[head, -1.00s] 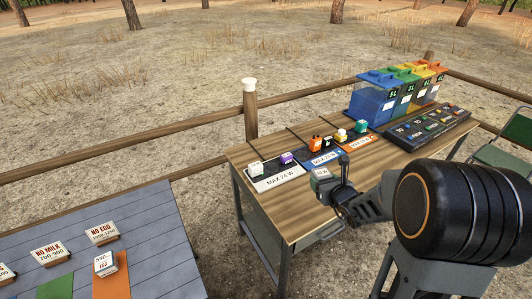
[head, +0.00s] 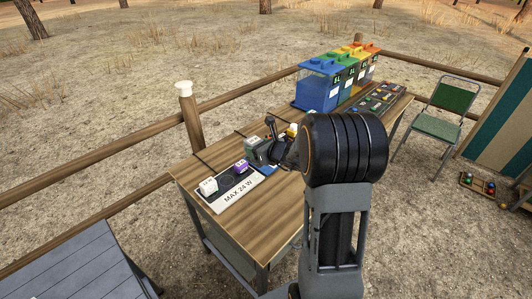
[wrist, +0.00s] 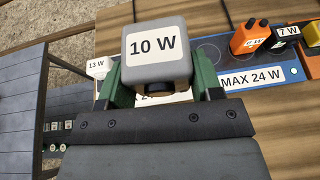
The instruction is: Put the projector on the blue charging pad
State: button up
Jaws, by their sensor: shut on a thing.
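The projector is a grey box with a "10 W" label and a dark round lens (wrist: 155,50). My gripper (wrist: 160,78) is shut on it, with a green finger on each side. In the head view my gripper (head: 264,147) holds the projector (head: 255,150) over the table, near the row of pads. The blue charging pad (wrist: 294,73), marked "MAX 24 W", lies behind and right of the projector in the wrist view. Only a blue sliver of it (head: 268,170) shows in the head view. An orange block (wrist: 249,40) and a black "7 W" block (wrist: 285,34) stand at its far side.
A white-labelled "MAX 24 W" pad (head: 240,191) holds a white block (head: 208,186) and a purple block (head: 241,166). Blue, green and yellow-orange bins stand behind, beside a dark tray (head: 380,98). The table's front right wood is bare. My arm hides part of the table.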

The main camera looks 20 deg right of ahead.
jog(key=w+d+f+b, duration=0.1)
jog(key=d+f+b, duration=0.2)
jog(key=d, duration=1)
jog(key=shift+n+y, duration=0.3)
jog(key=x, duration=0.4)
jog(key=s+a+f+p+x, duration=0.1)
jog(key=x, duration=0.4)
jog(key=f+x, duration=0.1)
jog(key=x, duration=0.3)
jog(key=shift+s+a+f, duration=0.2)
jog(key=shift+a+f, duration=0.1)
jog(key=shift+w+a+f, duration=0.3)
jog(key=shift+w+f, duration=0.1)
jog(key=shift+f, duration=0.2)
jog(key=shift+w+a+f, duration=0.2)
jog(key=shift+f, duration=0.1)
notch_tip(320, 180, down, 2)
jog(key=shift+w+a+f+p, duration=0.1)
jog(key=shift+w+f+p, duration=0.05)
jog(key=shift+p, duration=0.35)
jog(key=shift+f, duration=0.5)
jog(key=shift+f, duration=0.25)
